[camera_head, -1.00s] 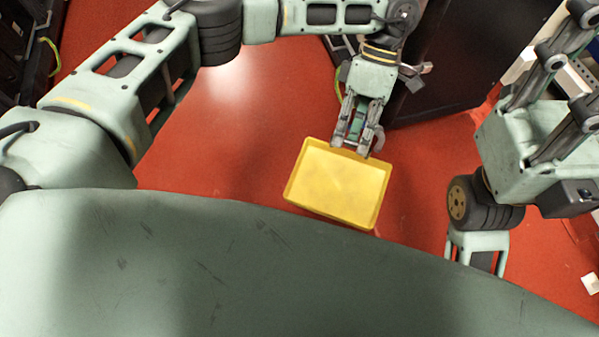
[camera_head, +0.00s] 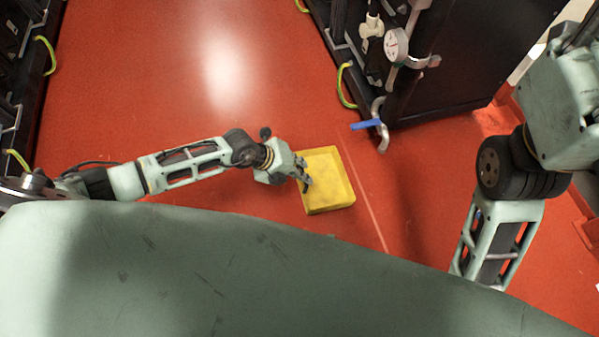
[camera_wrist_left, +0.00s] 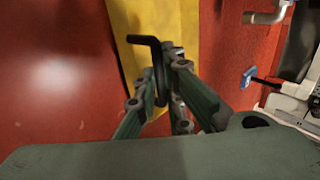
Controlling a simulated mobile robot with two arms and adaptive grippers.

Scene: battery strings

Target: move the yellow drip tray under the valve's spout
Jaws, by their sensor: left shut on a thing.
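The yellow drip tray (camera_head: 330,182) is right of my left gripper (camera_head: 304,172) in the head view. I cannot tell whether the tray touches the floor. In the left wrist view, the tray (camera_wrist_left: 180,22) lies beyond my left gripper (camera_wrist_left: 162,88), whose fingers partly cover it. The valve's silver spout (camera_head: 382,138) bends down beside a blue handle (camera_head: 366,125), up and right of the tray and apart from it. The spout also shows in the left wrist view (camera_wrist_left: 270,14). My right gripper is out of view.
A black cabinet (camera_head: 470,60) with a round gauge (camera_head: 396,44) and a yellow-green cable (camera_head: 346,86) stands behind the valve. More black racks (camera_head: 18,75) line the left. Red floor (camera_head: 220,90) between them is clear.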

